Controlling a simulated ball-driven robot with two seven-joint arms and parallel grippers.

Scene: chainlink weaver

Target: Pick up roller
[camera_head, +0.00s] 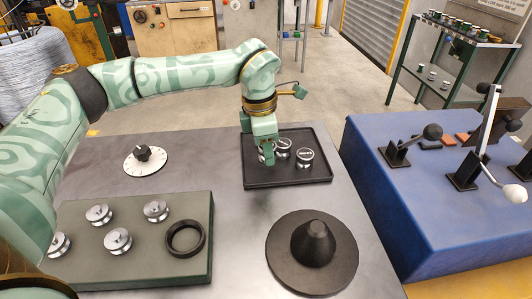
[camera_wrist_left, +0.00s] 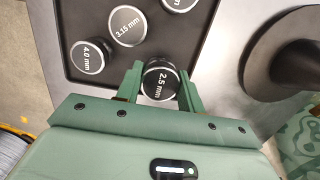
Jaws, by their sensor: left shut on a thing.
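My left gripper (camera_head: 267,158) points down over the left part of the black tray (camera_head: 318,178). In the left wrist view its two green fingers (camera_wrist_left: 162,88) are shut on a roller with a black face marked "2.5 mm" (camera_wrist_left: 161,80). Whether this roller still touches the tray is not clear. Other rollers lie in the tray: one marked "3.15 mm" (camera_wrist_left: 127,27), one marked "4.0 mm" (camera_wrist_left: 87,57) and one cut by the top edge (camera_wrist_left: 180,4). In the head view rollers show at the gripper's right (camera_head: 305,158). My right gripper is not in view.
A grey-green block (camera_head: 80,262) holds several metal spools and a black ring (camera_head: 185,238). A black cone on a round base (camera_head: 312,245) stands at the table's front right. A dial (camera_head: 144,157) sits behind the block. A blue console (camera_head: 400,215) with levers stands at right.

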